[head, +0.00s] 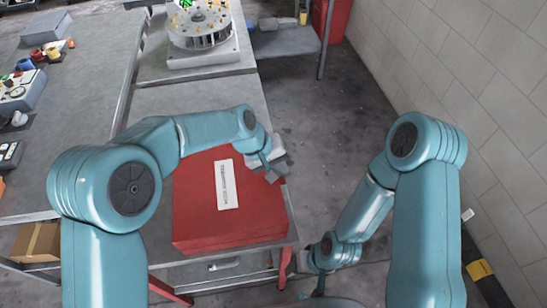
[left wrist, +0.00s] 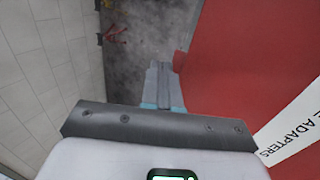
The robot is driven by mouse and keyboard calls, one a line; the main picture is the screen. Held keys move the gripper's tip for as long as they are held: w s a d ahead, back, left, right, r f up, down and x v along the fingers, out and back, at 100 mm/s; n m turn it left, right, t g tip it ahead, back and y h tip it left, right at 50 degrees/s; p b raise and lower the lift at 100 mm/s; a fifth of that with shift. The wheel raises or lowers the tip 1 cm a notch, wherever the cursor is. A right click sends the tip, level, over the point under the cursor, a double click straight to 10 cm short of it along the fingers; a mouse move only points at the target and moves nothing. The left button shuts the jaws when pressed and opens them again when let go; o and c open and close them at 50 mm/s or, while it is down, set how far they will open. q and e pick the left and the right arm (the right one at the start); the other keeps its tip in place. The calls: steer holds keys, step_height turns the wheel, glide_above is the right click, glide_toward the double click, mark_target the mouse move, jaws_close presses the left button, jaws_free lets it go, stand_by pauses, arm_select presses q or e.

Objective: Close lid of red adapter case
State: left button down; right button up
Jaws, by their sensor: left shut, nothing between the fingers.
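The red adapter case (head: 195,215) lies on a grey workbench, with its lid down and flat as far as the head view shows. A white label (head: 227,184) runs across the lid. In the left wrist view the red lid (left wrist: 255,60) fills the right side, with the label (left wrist: 300,125) partly in frame. My left gripper (head: 277,173) is shut and empty at the case's upper right edge; contact with the lid cannot be told. Its shut fingers (left wrist: 163,85) show beside the red lid. My right gripper (head: 316,284) hangs low, right of the bench, its fingers unclear.
A round finned machine (head: 200,35) stands on the bench behind the case. Another bench (head: 75,115) at left holds a control box (head: 20,90) and small parts.

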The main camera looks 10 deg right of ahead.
arm_select(q)
steer(key=shift+a+b+x, duration=0.25)
steer(key=shift+b+x, duration=0.35)
steer(key=shift+x, duration=0.9)
arm_select(e)
steer(key=shift+x, duration=0.85)
arm_select(q)
steer(key=shift+f, duration=0.2)
arm_select(e)
steer(key=shift+s+d, duration=0.1)
steer(key=shift+d, duration=0.15)
arm_select(q)
step_height(320, 180, up, 5)
steer(key=p, duration=0.2)
steer(key=shift+a+f+p, duration=0.1)
steer(key=shift+f+p, duration=0.15)
steer(key=shift+p, duration=0.15)
step_height(320, 180, up, 10)
steer(key=b, duration=0.1)
arm_select(e)
steer(key=shift+d+r, duration=0.55)
steer(key=shift+r, duration=0.1)
